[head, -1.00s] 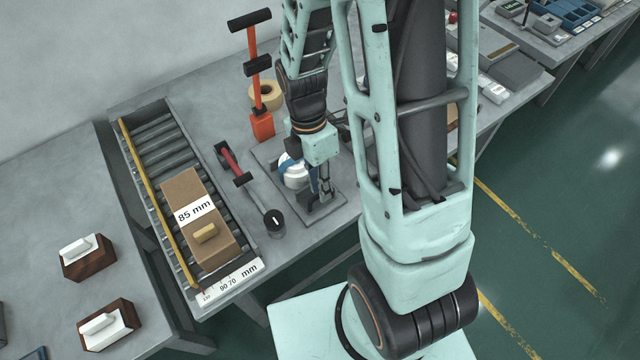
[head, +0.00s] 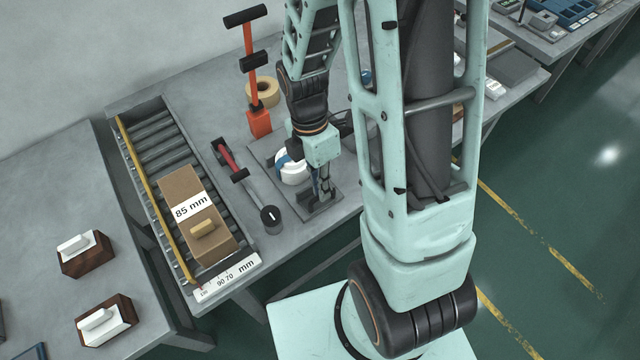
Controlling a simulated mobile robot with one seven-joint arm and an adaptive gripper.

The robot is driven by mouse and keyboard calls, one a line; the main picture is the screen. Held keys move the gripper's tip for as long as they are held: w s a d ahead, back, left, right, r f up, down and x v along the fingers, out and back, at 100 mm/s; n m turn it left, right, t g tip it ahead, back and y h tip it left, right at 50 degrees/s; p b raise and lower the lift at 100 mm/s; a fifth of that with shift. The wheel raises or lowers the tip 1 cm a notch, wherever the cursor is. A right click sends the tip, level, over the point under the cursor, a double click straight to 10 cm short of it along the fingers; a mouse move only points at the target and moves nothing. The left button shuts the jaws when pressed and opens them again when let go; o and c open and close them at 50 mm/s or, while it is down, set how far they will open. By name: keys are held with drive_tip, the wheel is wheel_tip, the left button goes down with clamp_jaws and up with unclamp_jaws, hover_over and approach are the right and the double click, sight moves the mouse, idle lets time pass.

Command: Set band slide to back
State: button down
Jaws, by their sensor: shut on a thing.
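A grey fixture plate (head: 270,154) lies on the bench, with a white round part (head: 291,171) on it. A blue strip (head: 283,160) shows at the white part's upper left. My gripper (head: 324,195) points down over the right part of the plate, just right of the white part. Its fingers are shut on a small part of the fixture, which looks like the band slide. The fingers and arm hide most of the slide, so its exact position along its travel cannot be told.
An orange upright tool (head: 259,121) and a tan tape roll (head: 267,91) stand behind. A roller conveyor (head: 158,146) carries a cardboard box (head: 181,184) marked 85 mm.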

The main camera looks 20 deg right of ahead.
drive_tip(key=c, duration=2)
unclamp_jaws()
drive_tip(key=shift+s+d, duration=0.1)
drive_tip(key=shift+s, duration=0.2)
drive_tip(key=shift+c, duration=0.2)
drive_tip(key=shift+w, duration=0.1)
drive_tip(key=shift+w+r, duration=0.1)
drive_tip(key=shift+r, duration=0.15)
wheel_tip(320, 180, up, 11)
drive_tip(key=w, duration=0.2)
drive_tip(key=shift+a, duration=0.35)
drive_tip(key=shift+r, duration=0.1)
